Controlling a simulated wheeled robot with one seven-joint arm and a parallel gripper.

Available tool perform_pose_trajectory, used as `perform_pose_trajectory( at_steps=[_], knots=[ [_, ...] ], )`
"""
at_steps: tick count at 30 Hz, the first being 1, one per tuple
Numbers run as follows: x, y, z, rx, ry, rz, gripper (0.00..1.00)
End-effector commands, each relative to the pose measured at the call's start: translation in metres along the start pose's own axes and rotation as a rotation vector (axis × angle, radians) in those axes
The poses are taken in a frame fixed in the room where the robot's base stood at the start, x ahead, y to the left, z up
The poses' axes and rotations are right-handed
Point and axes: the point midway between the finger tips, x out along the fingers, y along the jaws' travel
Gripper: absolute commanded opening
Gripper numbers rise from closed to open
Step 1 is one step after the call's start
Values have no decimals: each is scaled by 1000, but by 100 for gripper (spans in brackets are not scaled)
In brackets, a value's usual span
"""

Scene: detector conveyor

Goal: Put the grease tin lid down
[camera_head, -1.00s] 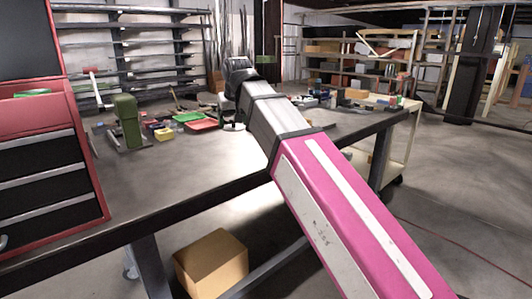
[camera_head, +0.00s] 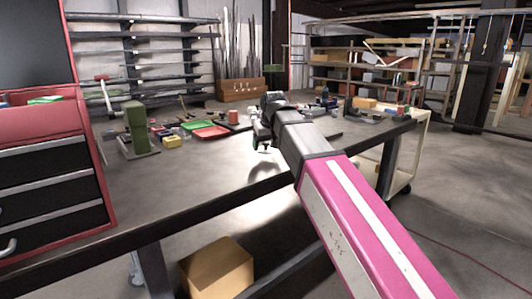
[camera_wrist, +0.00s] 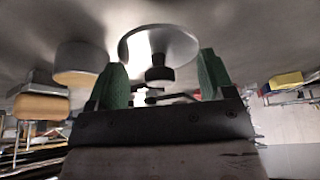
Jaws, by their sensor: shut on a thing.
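In the wrist view the grease tin lid (camera_wrist: 176,43) shows as a round, shiny grey disc with a dark knob (camera_wrist: 160,76) at its middle. The knob lies between the two green fingertips of my gripper (camera_wrist: 161,80). My gripper is shut on the lid, though the exact contact is hard to see. In the head view my gripper (camera_head: 262,135) is over the workbench (camera_head: 215,165), right of the red tray. The lid cannot be made out there. I cannot tell whether it touches the bench.
A green tray (camera_head: 196,125), a red tray (camera_head: 211,132), a yellow block (camera_head: 172,141) and a green upright tool (camera_head: 137,128) stand left of my gripper. A red drawer cabinet (camera_head: 45,150) is at far left. The bench's front left is clear.

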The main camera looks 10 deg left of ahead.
Motion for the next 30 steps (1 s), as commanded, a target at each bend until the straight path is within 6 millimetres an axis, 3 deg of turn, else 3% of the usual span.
perform_pose_trajectory(
  at_steps=[7,19,20,22,30],
  knots=[
    [28,0,13,0,-1,0,53],
    [32,0,14,0,-1,0,53],
    [33,0,14,0,-1,0,79],
    [32,0,14,0,-1,0,100],
    [31,0,13,0,0,0,100]
  ],
)
